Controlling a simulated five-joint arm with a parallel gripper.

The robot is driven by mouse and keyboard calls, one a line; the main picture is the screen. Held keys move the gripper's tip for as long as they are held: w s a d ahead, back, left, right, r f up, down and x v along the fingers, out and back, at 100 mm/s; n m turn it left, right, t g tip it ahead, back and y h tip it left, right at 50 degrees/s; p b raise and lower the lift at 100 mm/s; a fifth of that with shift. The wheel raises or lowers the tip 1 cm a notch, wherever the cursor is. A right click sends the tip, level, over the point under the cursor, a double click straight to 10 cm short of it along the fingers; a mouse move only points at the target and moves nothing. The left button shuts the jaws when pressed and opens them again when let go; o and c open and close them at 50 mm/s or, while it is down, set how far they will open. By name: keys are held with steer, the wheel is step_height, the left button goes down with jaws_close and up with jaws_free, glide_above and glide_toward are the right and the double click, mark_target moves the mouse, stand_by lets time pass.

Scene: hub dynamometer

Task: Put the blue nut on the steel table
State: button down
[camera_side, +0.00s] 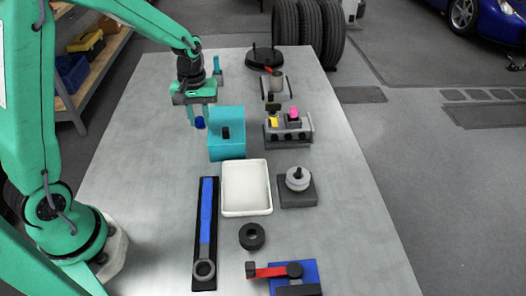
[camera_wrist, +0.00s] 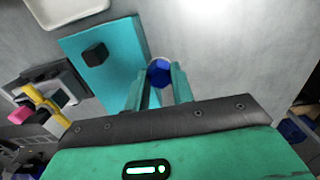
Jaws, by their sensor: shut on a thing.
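The blue nut (camera_side: 200,122) is held between the fingertips of my gripper (camera_side: 196,112), just left of the teal block in the side view. The nut (camera_wrist: 159,73) also shows between the two teal fingers of my gripper (camera_wrist: 160,82) in the wrist view. My gripper is shut on it. The steel table (camera_side: 148,135) is a long grey top under the arm. The nut appears over its left part; I cannot tell whether it touches the surface.
The teal block (camera_side: 226,140) with a black knob stands close to my gripper. A grey fixture (camera_side: 288,130) with yellow and pink parts is to its right. A white tray (camera_side: 246,212) and a blue-handled wrench (camera_side: 207,220) lie nearer. The table's left side is bare.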

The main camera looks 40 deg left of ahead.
glide_above(196, 136)
step_height(196, 136, down, 4)
steer(key=shift+r, duration=0.15)
steer(key=shift+f, duration=2)
steer(key=shift+f, duration=0.15)
steer(key=c, duration=1.2)
jaws_free()
step_height(196, 136, up, 12)
steer(key=shift+r, duration=0.2)
